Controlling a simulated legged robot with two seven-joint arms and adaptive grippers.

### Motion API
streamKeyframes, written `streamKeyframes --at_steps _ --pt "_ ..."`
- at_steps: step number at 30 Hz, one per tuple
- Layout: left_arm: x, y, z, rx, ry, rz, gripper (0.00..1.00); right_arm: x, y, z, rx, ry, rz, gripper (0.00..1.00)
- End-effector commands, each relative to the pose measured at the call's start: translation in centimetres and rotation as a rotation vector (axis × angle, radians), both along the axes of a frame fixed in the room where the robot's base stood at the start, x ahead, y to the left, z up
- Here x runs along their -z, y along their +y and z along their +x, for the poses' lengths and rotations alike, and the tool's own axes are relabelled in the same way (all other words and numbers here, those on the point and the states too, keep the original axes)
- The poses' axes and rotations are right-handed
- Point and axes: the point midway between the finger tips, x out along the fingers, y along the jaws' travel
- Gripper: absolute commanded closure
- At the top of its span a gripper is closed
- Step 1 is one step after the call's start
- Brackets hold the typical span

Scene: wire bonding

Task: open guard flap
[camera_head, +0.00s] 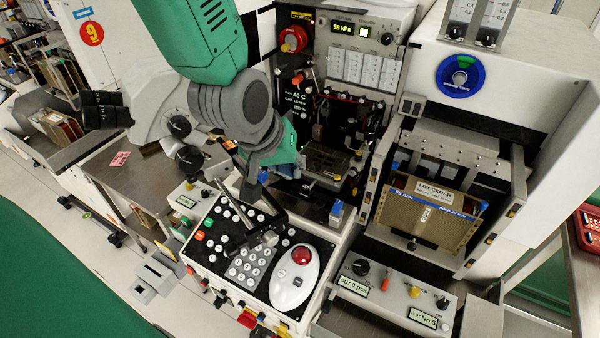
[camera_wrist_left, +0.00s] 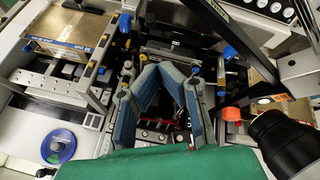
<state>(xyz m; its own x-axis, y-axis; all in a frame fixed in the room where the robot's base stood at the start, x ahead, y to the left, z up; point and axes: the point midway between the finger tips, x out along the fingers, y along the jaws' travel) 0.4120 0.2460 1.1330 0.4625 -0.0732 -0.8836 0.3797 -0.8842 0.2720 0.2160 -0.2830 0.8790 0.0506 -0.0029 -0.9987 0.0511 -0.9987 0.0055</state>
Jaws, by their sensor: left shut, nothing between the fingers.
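My left gripper (camera_head: 292,170) reaches down from the top left in the head view, over the bonding machine's work area behind the keypad console. In the left wrist view its blue-grey fingers (camera_wrist_left: 166,72) come together at the tips, shut with nothing between them. A dark, see-through panel with lit text (camera_head: 300,97) stands behind the gripper in the head view. I cannot tell whether this panel is the guard flap. The wrist and fingers hide part of the work area. My right gripper is in neither view.
The keypad console (camera_head: 245,250) with a red-topped white mouse-like control (camera_head: 297,272) is in front. A labelled brown magazine (camera_head: 428,212) sits in a metal bay at right. A red emergency knob (camera_head: 294,39) is above the work area. Knobs and posts crowd the gripper.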

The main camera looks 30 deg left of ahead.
Motion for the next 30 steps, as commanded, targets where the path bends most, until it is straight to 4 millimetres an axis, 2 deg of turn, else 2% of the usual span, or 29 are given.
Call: streamKeyframes --at_steps 4,9,15,24,30 --pt "-0.6 -0.1 1.2 0.023 -0.031 0.018 1.0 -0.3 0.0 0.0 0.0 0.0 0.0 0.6" --pt "-1.7 -0.4 3.7 0.076 -0.073 0.093 1.0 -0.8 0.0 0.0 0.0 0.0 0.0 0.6" --pt "-2.6 -1.1 5.2 0.151 -0.035 0.202 1.0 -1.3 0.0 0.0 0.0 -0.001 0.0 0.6" --pt "-3.3 -3.2 4.5 0.308 0.127 0.256 1.0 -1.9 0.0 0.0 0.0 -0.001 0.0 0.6" --pt "-3.1 -3.6 4.0 0.36 0.175 0.245 1.0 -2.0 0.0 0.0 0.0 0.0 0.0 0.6"
